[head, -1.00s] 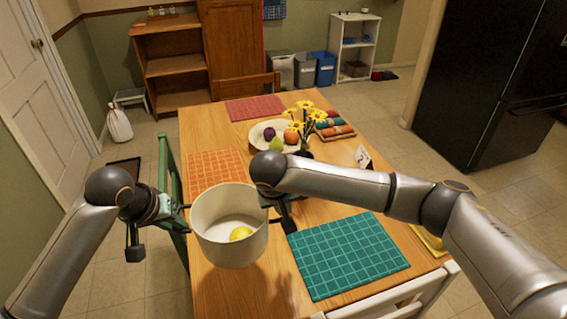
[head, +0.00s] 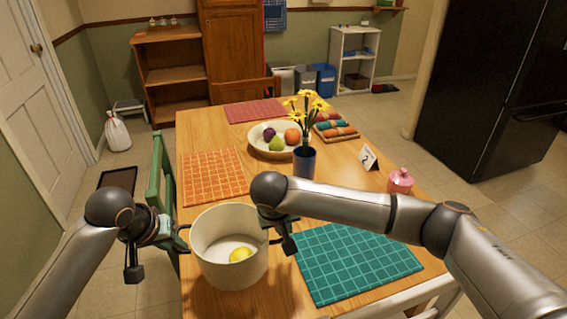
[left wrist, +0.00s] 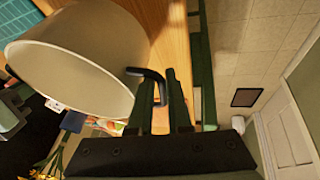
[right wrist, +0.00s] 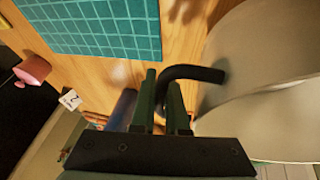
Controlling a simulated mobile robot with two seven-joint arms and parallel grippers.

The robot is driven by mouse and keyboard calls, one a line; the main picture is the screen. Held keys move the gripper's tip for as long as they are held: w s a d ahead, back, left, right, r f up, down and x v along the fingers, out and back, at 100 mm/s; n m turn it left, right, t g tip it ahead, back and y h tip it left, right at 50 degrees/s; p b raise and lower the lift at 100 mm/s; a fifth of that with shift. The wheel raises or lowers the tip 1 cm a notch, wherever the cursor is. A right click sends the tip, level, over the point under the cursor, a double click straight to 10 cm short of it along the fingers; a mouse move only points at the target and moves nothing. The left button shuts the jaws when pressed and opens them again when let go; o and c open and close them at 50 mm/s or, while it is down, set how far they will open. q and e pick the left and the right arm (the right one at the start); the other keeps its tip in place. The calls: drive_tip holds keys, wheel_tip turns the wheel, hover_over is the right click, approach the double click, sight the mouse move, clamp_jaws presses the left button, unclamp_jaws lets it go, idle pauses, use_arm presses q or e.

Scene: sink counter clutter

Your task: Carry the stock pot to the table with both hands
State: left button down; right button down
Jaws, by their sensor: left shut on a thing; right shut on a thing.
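The cream stock pot (head: 230,277) is upright over the near left part of the wooden table (head: 200,302), with a yellow lemon (head: 241,254) inside. My left gripper (head: 183,236) is shut on its left black handle, which shows in the left wrist view (left wrist: 150,75). My right gripper (head: 275,238) is shut on its right black handle, which shows in the right wrist view (right wrist: 190,72). I cannot tell whether the pot's base touches the tabletop; its lower part is partly out of sight from above.
A teal placemat (head: 355,262) lies right of the pot, an orange one (head: 213,176) behind it. A blue vase of flowers (head: 304,162), a fruit bowl (head: 262,149), a number card (head: 367,158) and a pink jar (head: 400,181) stand farther back. A green chair (head: 160,190) flanks the left edge.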

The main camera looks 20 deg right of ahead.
use_arm(q)
drive_tip(key=shift+w+a+f, duration=0.1)
drive_tip(key=shift+a+f, duration=0.15)
drive_tip(key=shift+a, duration=0.05)
use_arm(e)
drive_tip(key=shift+w+d+f, duration=0.1)
drive_tip(key=shift+d+f, duration=0.05)
drive_tip(key=shift+d, duration=0.2)
